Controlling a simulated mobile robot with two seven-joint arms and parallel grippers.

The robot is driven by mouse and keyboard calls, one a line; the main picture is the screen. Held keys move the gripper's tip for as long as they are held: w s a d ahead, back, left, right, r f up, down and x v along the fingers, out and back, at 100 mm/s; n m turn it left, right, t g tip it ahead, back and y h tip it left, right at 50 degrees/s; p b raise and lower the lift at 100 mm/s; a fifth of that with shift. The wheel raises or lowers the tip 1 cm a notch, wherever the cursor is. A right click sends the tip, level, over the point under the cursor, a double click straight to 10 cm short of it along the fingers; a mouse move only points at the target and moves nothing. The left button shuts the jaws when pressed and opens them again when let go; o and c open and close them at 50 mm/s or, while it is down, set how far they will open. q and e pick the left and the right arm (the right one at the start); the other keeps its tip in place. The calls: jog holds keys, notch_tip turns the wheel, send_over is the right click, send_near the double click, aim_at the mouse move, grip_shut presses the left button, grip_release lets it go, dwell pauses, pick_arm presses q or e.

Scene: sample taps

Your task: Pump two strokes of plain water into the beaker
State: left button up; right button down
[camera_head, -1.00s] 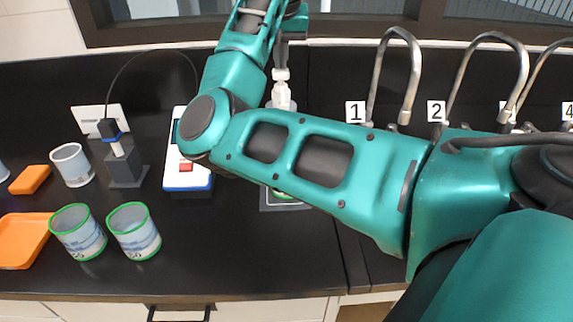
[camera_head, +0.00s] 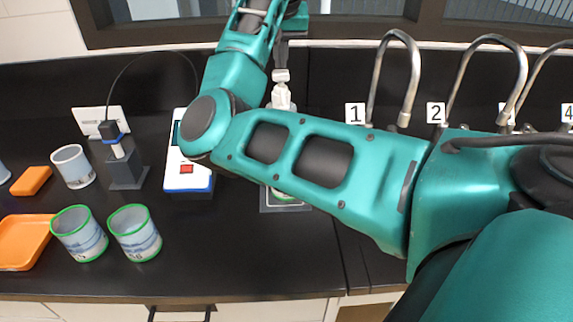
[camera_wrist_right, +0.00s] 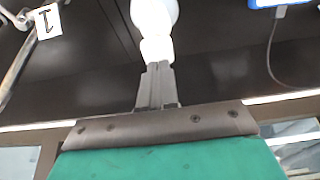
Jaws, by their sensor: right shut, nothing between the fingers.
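A white pump top (camera_head: 281,92) rises behind my right forearm, and its lower part is hidden. My right gripper (camera_head: 281,65) points down with its fingers shut and empty, right at the pump's head. In the right wrist view the shut fingers (camera_wrist_right: 157,68) meet the narrow white pump head (camera_wrist_right: 156,48), with a wider white part (camera_wrist_right: 154,14) beyond; I cannot tell how firmly they touch. Two green-rimmed beakers (camera_head: 79,233) (camera_head: 135,231) stand at the front left. Part of a green-rimmed thing on a grey pad (camera_head: 285,207) shows below my forearm. My left gripper is not in view.
A white-and-blue device with a red switch (camera_head: 187,178) stands left of my elbow. Further left are a dark stand (camera_head: 125,165), a plain beaker (camera_head: 73,166) and an orange tray (camera_head: 24,243). Numbered curved taps (camera_head: 412,75) stand at the back right. The front middle counter is clear.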

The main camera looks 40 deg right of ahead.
jog(key=shift+f, duration=1)
jog(key=shift+r, duration=1.25)
jog(key=shift+r, duration=0.15)
jog(key=shift+r, duration=2.9)
jog(key=shift+s+f, duration=0.1)
